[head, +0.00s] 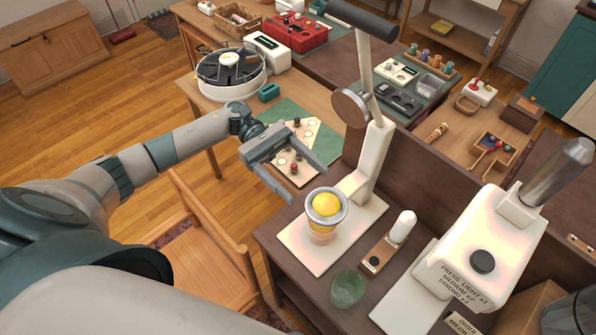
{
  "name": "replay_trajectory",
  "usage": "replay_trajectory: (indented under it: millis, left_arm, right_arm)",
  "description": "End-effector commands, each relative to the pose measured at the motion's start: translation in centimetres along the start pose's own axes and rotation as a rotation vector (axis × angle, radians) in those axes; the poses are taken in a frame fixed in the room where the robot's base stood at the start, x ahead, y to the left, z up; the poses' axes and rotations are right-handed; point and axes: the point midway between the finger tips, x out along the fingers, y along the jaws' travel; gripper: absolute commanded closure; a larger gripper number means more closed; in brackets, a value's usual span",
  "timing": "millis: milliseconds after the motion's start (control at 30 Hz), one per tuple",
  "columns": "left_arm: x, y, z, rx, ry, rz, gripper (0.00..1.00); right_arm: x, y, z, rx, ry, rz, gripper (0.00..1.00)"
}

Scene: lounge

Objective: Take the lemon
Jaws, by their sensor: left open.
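The yellow lemon (326,203) sits in the round metal-rimmed cup (314,218) of a tall cream press (372,165), on the dark table. Its top shows; its lower part is hidden in the cup. My left gripper (308,184) comes in from the left, just up and left of the lemon. Its two fingers are spread apart, with nothing between them, and point toward the cup. The lemon is not between the fingers. My right gripper does not show.
A green glass (347,289) and a small wooden block with a white knob (385,247) stand close to the press. A white machine (477,250) stands at the right. A wooden chair (210,255) is below my left arm. A game board (290,145) lies behind the gripper.

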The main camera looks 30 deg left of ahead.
Motion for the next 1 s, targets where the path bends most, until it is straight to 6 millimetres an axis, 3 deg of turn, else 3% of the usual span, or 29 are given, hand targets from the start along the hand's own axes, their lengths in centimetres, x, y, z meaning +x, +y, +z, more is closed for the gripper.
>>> replay_trajectory:
  millis: [500, 1000]
  left_arm:
    - [4.0, 0.0, 0.5, -0.002, -0.002, 0.0, 0.25]
    - [7.6, 0.0, -0.1, 0.0, -0.001, 0.0, 0.25]
  right_arm:
    - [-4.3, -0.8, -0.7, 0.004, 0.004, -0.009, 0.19]
    - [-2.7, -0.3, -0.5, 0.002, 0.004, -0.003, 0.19]
